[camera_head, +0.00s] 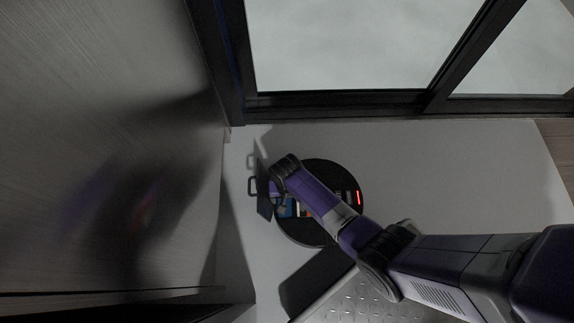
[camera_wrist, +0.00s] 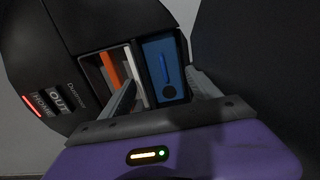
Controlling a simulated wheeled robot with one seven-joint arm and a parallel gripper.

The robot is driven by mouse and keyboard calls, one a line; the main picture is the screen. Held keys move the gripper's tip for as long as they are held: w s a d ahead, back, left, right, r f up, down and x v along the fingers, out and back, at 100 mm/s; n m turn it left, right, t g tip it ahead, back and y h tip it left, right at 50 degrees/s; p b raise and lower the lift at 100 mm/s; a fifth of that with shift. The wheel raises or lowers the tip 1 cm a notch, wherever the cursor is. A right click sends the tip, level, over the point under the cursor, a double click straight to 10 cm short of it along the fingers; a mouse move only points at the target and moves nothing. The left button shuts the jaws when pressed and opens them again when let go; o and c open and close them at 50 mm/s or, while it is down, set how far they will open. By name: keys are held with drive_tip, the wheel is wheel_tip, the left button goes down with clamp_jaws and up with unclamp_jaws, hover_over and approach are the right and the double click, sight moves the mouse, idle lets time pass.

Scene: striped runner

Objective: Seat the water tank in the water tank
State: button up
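The blue water tank (camera_wrist: 172,72) sits in an open bay of a round black robot vacuum (camera_wrist: 60,70). It has a darker blue bar and a small dark round spot on its face. My gripper (camera_wrist: 163,80) reaches into the bay with its fingers spread. One finger is in front of the white part, the other close to the tank's right edge. I see no clear contact, and the tank's lower end is hidden. In the head view, the vacuum (camera_head: 318,233) lies on the floor under my arm, with blue (camera_head: 284,207) showing in its bay.
White (camera_wrist: 138,78) and orange (camera_wrist: 111,75) parts sit left of the tank. A dark raised panel (camera_head: 264,193) stands at the vacuum's left side. A wooden panel (camera_head: 100,120) is at the left, a window frame (camera_head: 340,100) behind. Pale floor (camera_head: 450,170) is clear at right.

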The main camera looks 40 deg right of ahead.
sight(287, 202)
drive_tip(key=shift+r, duration=0.1)
wheel_tip(287, 202, up, 8)
drive_tip(key=p, duration=0.4)
drive_tip(key=shift+f+p, duration=0.2)
drive_tip(key=shift+p, duration=0.2)
idle(0.3)
